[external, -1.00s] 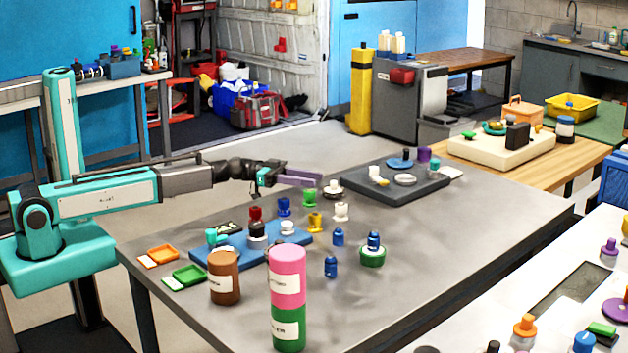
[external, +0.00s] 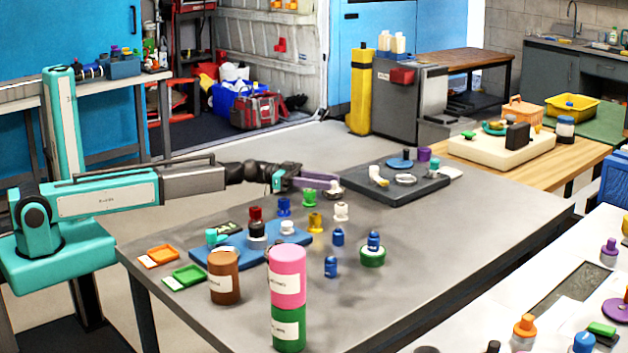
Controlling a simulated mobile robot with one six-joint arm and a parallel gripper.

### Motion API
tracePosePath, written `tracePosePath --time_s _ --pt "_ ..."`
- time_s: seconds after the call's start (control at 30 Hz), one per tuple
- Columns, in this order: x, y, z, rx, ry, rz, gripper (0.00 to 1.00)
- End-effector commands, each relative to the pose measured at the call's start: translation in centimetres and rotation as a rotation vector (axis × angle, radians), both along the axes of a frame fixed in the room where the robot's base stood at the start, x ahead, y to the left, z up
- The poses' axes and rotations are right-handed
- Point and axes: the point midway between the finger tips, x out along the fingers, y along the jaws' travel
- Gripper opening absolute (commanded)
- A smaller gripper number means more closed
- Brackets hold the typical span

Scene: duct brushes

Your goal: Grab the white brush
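Several small brushes stand on the grey table, and more than one is white. One white brush (external: 341,211) stands in the middle of the table. Another small white piece (external: 287,228) sits on the blue tray, and a white one with a yellowish part (external: 379,177) lies on the dark grey tray. My gripper (external: 335,184) reaches over the table from the left, its lavender fingers pointing right. Its tips overlap a whitish piece with a dark base (external: 333,194); I cannot tell whether they touch it. The finger gap is not visible.
Green (external: 309,198), yellow (external: 314,222) and blue (external: 284,206) brushes stand close to my gripper. The blue tray (external: 215,258) is nearer, and the dark grey tray (external: 425,190) is to the right. A tall pink and green cylinder (external: 288,290) stands in front.

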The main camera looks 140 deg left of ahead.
Motion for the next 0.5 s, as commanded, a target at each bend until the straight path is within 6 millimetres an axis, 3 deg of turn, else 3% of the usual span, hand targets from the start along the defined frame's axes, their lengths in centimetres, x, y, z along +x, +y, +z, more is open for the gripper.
tracePosePath --time_s 0.5 --pt "0.03 -0.02 0.0 0.0 0.0 0.0 0.39"
